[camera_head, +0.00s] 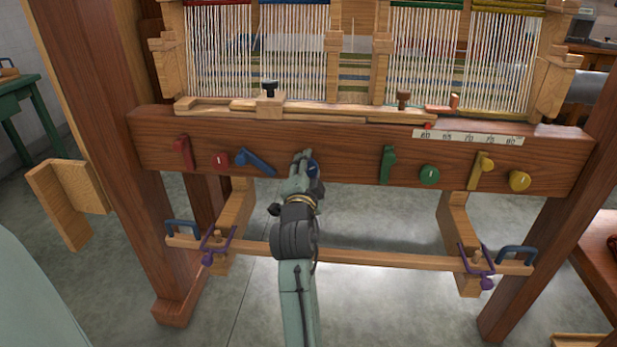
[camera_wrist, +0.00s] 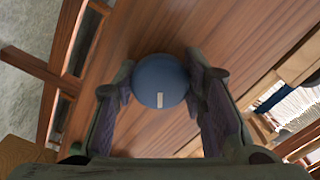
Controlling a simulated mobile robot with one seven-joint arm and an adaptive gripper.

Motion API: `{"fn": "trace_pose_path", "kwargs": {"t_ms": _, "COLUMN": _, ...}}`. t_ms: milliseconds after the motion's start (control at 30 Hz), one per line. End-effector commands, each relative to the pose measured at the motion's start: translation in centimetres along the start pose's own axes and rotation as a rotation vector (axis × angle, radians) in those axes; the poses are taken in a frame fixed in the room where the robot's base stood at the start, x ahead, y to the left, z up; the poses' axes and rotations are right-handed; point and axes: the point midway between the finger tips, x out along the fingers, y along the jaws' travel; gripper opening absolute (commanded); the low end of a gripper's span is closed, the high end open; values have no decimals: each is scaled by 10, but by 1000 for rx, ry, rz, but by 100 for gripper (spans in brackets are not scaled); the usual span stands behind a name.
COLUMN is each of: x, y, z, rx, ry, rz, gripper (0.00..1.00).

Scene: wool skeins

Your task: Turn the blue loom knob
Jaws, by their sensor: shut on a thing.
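The blue knob (camera_wrist: 162,78) is a round disc with a short white mark, on the front of the wooden loom beam. In the wrist view it sits between my two fingers at their tips, and my gripper (camera_wrist: 158,88) is shut on it. In the head view my gripper (camera_head: 303,160) reaches the beam from below and hides most of the blue knob (camera_head: 314,168); only a blue edge shows to the right of the fingers.
The beam (camera_head: 340,165) also carries a blue lever (camera_head: 256,163), a red knob (camera_head: 218,160), a red lever (camera_head: 183,152), a green lever (camera_head: 387,165), a green knob (camera_head: 429,174), a yellow lever (camera_head: 480,170) and a yellow knob (camera_head: 519,181). A wooden bar (camera_head: 370,259) runs below.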

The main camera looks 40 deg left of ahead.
Motion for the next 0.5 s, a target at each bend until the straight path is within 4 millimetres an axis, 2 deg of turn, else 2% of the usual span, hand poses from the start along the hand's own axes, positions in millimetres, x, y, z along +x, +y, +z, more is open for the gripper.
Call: {"fn": "trace_pose_path", "kwargs": {"t_ms": 500, "x": 0, "y": 0, "z": 1, "rx": 472, "ry": 1, "rz": -6, "gripper": 10}}
